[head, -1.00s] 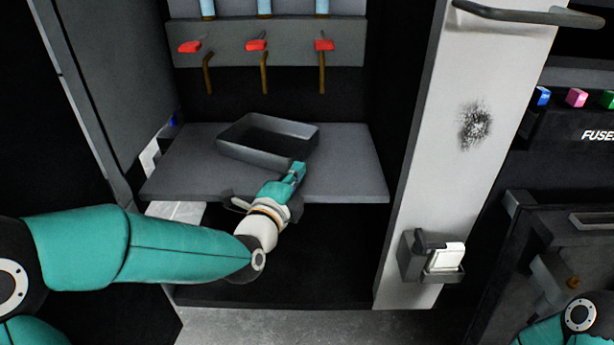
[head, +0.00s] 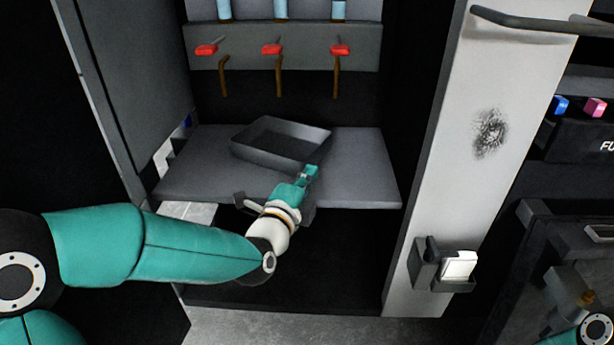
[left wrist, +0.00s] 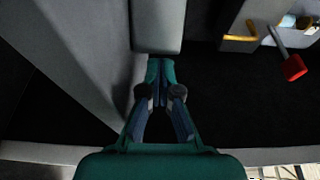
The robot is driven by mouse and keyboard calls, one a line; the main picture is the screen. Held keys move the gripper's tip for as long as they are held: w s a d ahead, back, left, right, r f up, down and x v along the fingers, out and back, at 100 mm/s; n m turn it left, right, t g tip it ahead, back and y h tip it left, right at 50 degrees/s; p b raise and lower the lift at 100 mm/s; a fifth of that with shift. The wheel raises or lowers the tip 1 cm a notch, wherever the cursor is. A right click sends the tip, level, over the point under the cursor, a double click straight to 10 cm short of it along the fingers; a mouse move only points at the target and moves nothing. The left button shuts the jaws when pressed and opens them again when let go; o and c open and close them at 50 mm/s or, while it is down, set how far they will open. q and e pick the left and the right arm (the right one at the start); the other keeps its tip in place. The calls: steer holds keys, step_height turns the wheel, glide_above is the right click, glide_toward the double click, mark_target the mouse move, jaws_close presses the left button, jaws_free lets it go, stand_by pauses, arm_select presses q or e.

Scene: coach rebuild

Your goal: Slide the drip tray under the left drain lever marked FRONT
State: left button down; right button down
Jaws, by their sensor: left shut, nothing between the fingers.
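The drip tray (head: 262,152) is a dark grey, open, empty box lying slightly turned on the grey shelf. It sits below and in front of the middle spout, and its left corner is nearest the left spout. Three red levers with brown spouts stand behind: left lever (head: 206,50), middle lever (head: 272,49), right lever (head: 340,50). No FRONT label is readable. My left gripper (head: 313,171) is shut and empty at the tray's near right corner. In the left wrist view its closed fingertips (left wrist: 160,68) meet a grey block, apparently the tray wall. My right gripper is out of view.
The grey shelf (head: 365,180) is bare left and right of the tray. A dark panel (head: 130,95) bounds the bay on the left, and a white pillar (head: 465,190) on the right. A holder with a white block (head: 458,265) is mounted on the pillar.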

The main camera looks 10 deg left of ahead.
mark_target(330, 188)
arm_select(q)
steer(key=d, duration=0.4)
steer(key=shift+w+d, duration=0.2)
steer(key=shift+w, duration=0.2)
steer(key=s+a+p, duration=0.1)
steer(key=s, duration=0.9)
steer(key=shift+a, duration=0.4)
steer(key=c, duration=1.9)
jaws_free()
